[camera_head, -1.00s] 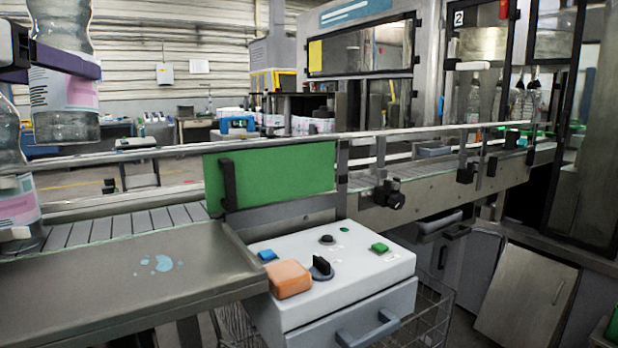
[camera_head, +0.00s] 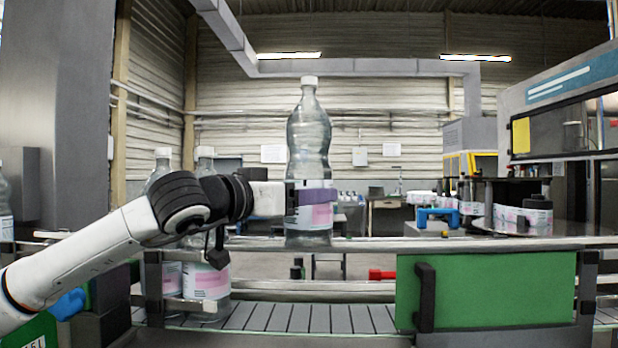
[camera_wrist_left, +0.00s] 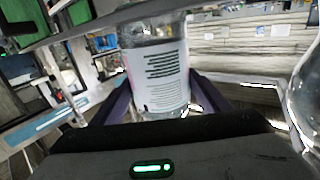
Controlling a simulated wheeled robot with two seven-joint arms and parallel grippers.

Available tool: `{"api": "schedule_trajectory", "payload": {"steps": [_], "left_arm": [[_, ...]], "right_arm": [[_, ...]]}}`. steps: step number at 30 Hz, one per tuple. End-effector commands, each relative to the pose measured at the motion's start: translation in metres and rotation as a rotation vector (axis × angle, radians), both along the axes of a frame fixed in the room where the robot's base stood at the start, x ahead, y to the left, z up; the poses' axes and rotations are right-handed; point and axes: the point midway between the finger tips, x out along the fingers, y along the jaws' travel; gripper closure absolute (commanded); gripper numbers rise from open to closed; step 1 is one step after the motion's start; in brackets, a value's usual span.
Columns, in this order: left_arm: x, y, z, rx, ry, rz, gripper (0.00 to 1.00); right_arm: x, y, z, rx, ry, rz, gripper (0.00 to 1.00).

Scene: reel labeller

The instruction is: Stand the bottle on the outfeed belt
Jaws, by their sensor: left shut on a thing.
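A clear bottle (camera_head: 309,135) with a white cap and a pink-and-white label is held upright by my left gripper (camera_head: 312,196). The gripper's purple fingers are shut around the label, as the left wrist view shows on the bottle's label (camera_wrist_left: 158,75). In the head view the bottle's base is at about the height of the upper guide rail, above the slatted belt (camera_head: 300,318). Whether it is over the belt or behind it is hard to tell. My right gripper is not in view.
Two similar bottles stand on the belt at the left, partly behind my arm; one is the nearer bottle (camera_head: 206,283). Guide rails (camera_head: 380,244) run along the belt. A green panel (camera_head: 490,290) with a black handle stands at the right. Belt between bottles and panel is clear.

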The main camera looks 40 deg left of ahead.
Motion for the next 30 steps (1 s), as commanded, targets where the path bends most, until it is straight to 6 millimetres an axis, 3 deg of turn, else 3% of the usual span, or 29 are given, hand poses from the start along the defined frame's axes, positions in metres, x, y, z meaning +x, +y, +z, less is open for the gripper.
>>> {"api": "schedule_trajectory", "payload": {"steps": [12,30], "left_arm": [[-0.002,-0.001,-0.069,0.003,-0.021,-0.003,0.94],[-0.002,-0.001,-0.115,0.003,-0.022,-0.002,0.94]], "right_arm": [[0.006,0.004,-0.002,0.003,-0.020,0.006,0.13],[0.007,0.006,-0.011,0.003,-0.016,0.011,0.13]]}}
